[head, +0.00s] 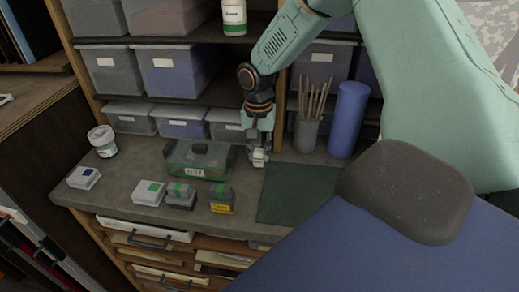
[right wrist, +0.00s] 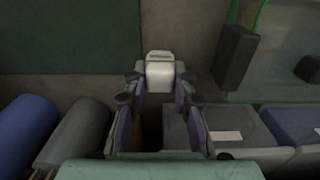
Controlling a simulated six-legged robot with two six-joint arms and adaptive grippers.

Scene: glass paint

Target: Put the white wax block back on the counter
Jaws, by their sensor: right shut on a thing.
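The white wax block (head: 259,156) is small and pale. My right gripper (head: 258,152) is shut on it, over the back part of the grey counter (head: 130,175), between a clear green-trimmed box and a dark green mat. In the right wrist view the white block (right wrist: 160,74) sits between the two fingertips of my right gripper (right wrist: 159,82). I cannot tell whether the block touches the counter or is just above it. My left gripper is not in view.
The clear box (head: 185,171) stands left of my gripper, the mat (head: 300,192) right. A brush pot (head: 307,133) and blue roll (head: 348,120) stand behind. Small boxes (head: 149,193) and a jar (head: 102,141) are at left. Storage bins (head: 181,122) line the back.

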